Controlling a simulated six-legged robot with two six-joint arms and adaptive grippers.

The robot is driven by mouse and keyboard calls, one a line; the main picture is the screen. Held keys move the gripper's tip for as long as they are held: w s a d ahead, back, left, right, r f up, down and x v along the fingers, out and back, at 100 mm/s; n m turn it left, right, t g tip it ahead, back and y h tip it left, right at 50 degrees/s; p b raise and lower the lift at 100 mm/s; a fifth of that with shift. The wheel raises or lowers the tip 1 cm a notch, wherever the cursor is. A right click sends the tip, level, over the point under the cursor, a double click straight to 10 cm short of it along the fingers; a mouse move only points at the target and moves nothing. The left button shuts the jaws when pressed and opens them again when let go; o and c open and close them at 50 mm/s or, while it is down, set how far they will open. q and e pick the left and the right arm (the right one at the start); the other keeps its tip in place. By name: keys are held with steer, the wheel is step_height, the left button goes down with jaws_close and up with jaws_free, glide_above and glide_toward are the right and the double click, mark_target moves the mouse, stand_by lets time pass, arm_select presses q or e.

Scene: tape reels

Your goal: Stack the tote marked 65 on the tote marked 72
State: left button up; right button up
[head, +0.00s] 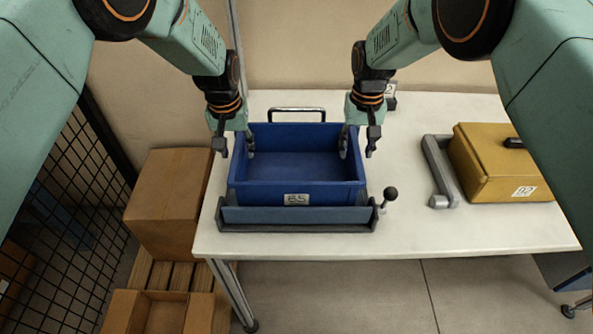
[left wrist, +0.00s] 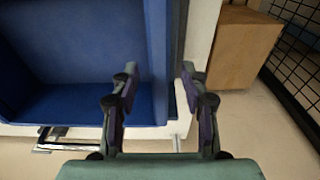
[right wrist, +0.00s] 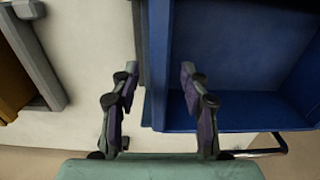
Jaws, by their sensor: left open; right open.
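A blue open tote (head: 305,192) sits at the middle-left of the white table in a holder with a low grey-blue front. Its small white label looks like 65 or 85. It appears empty inside. A yellow box (head: 490,165) stands at the right; its label ends in 2, the first digit unclear. My left gripper (head: 234,148) is open, with one finger inside and one outside the tote's left wall (left wrist: 158,60). My right gripper (head: 358,148) is open, likewise astride the right wall (right wrist: 158,70). Neither gripper is closed on a wall.
The holder (head: 295,222) has a black-knobbed lever (head: 389,195) at its right. A grey bracket (head: 438,170) stands left of the yellow box. A metal bar handle (head: 297,111) is behind the tote. Cardboard boxes (head: 170,205) and a black mesh fence (head: 75,215) are left of the table.

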arm_select(q)
steer(key=shift+f, duration=0.6)
arm_select(e)
steer(key=shift+f, duration=0.65)
arm_select(q)
steer(key=shift+c, duration=0.2)
arm_select(e)
steer(key=shift+r, duration=0.1)
steer(key=shift+c, duration=0.2)
arm_select(q)
steer(key=shift+w, duration=0.1)
steer(key=c, duration=0.5)
arm_select(e)
steer(key=c, duration=0.5)
arm_select(q)
jaws_close()
arm_select(e)
jaws_close()
steer(key=shift+w, duration=0.1)
